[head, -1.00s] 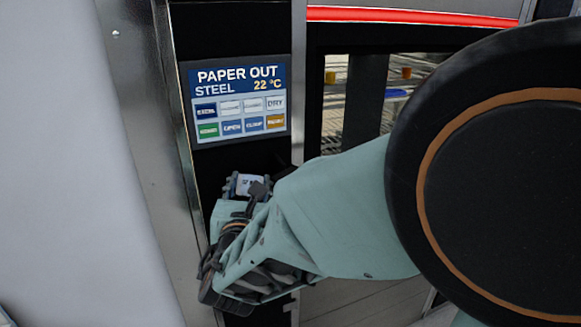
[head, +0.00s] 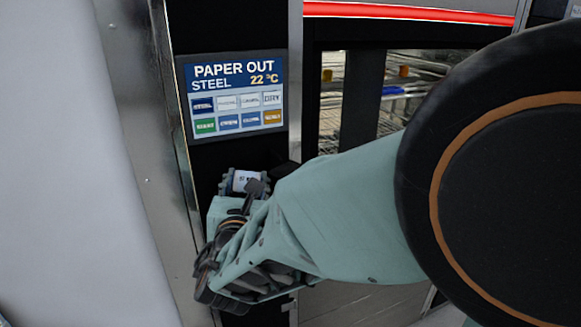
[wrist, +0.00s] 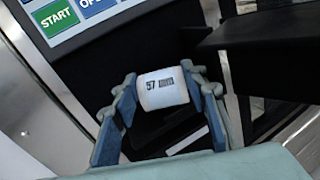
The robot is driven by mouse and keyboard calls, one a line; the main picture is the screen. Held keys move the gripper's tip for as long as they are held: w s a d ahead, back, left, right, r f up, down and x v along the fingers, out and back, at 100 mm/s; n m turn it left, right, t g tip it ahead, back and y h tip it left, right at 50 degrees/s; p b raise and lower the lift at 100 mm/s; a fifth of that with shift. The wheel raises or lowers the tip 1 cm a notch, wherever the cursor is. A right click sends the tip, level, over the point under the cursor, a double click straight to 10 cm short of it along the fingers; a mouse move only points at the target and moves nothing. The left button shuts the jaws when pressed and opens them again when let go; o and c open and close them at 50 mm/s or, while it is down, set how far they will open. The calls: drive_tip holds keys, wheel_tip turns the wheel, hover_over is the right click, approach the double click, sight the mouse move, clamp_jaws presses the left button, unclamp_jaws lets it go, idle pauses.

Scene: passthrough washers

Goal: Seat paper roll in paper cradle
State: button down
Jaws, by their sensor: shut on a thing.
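The white paper roll (wrist: 163,89) has dark print on its side and sits between the two fingers of my gripper (wrist: 162,95) in the wrist view. The fingers are shut on its two ends. In the head view the roll (head: 243,180) shows small, just below the display panel, with my gripper (head: 246,187) around it. A dark recess with a pale strip (wrist: 187,140) lies below the roll in the wrist view. I cannot tell for certain whether this is the paper cradle, or whether the roll touches it.
The display panel (head: 236,95) reads "PAPER OUT" and stands right above my gripper. A dark ledge (wrist: 255,40) juts out at the upper right in the wrist view. A steel frame edge (head: 142,130) runs close on the left. A window (head: 375,95) shows racks inside.

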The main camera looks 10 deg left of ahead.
drive_tip(key=shift+s+d+f+b, duration=0.15)
drive_tip(key=shift+f+b, duration=0.25)
drive_tip(key=shift+f, duration=0.9)
drive_tip(key=shift+d+f+b, duration=0.1)
drive_tip(key=shift+f+b, duration=0.2)
drive_tip(key=shift+b, duration=0.2)
drive_tip(key=c, duration=1.5)
unclamp_jaws()
drive_tip(key=shift+o, duration=1.2)
drive_tip(key=shift+w+f+g, duration=0.15)
drive_tip(key=shift+w+g, duration=0.15)
drive_tip(key=shift+w, duration=0.05)
drive_tip(key=shift+o, duration=1.1)
drive_tip(key=shift+s+r, duration=0.1)
drive_tip(key=shift+r, duration=0.25)
